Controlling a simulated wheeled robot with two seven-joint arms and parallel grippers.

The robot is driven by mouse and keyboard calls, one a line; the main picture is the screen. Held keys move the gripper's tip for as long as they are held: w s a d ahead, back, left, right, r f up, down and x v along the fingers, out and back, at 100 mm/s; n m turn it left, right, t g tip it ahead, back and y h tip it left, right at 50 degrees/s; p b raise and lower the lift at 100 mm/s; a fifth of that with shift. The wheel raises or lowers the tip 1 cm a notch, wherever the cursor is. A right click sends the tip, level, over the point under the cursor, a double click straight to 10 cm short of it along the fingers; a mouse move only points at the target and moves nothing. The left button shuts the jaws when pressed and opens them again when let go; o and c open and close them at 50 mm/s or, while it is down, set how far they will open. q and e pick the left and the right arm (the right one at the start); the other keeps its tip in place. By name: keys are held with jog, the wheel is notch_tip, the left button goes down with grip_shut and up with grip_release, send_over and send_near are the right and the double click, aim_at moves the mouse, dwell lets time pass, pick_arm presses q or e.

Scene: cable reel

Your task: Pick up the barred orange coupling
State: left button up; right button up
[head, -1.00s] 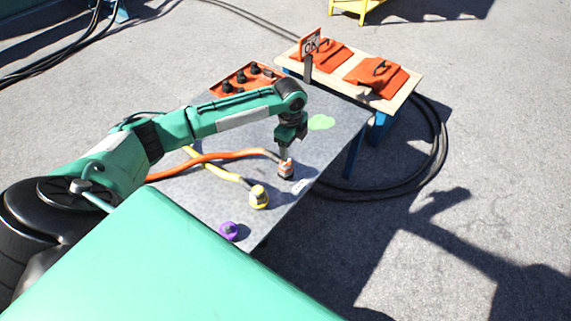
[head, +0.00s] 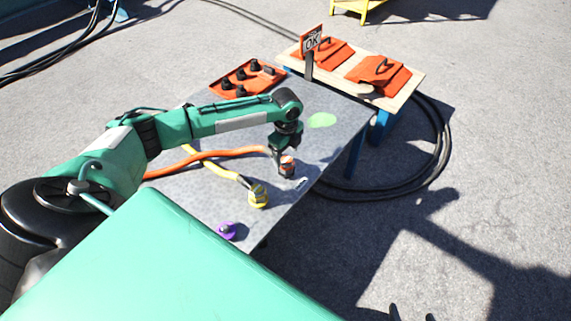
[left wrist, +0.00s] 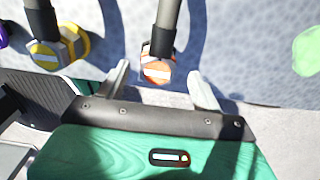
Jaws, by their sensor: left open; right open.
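The orange coupling (head: 287,166), with a dark collar and a white bar on its end face, is at the end of the orange cable on the grey table (head: 330,145). In the left wrist view the barred coupling (left wrist: 158,70) lies just ahead of and between my fingers. My left gripper (head: 280,158) is open and close over the coupling in the head view. Its two fingers, apart, flank the coupling in the left wrist view (left wrist: 160,86); contact cannot be told. My right gripper (head: 411,314) shows only as two separate fingertips at the bottom edge, empty.
A yellow coupling (head: 258,196) and a purple one (head: 227,231) are nearer on the table. An orange panel with black knobs (head: 240,79) is at its back. A wooden bench (head: 345,82) with orange covers and a sign stands beyond. Black cable (head: 440,150) coils on the ground.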

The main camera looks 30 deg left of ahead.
aim_at(285, 159)
pick_arm(q)
notch_tip(285, 159, down, 4)
jog(key=shift+s+f+b, duration=0.1)
jog(key=shift+s+b, duration=0.05)
jog(key=shift+b, duration=0.3)
pick_arm(e)
jog(key=shift+w+a+r+t+y, duration=0.15)
jog(key=shift+a+t+y, duration=0.1)
jog(key=shift+a+t, duration=0.25)
jog(key=shift+w+a+f+t+y, duration=0.1)
jog(key=shift+a+t+y, duration=0.2)
jog(key=shift+a, duration=0.25)
pick_arm(q)
jog(key=c, duration=1.2)
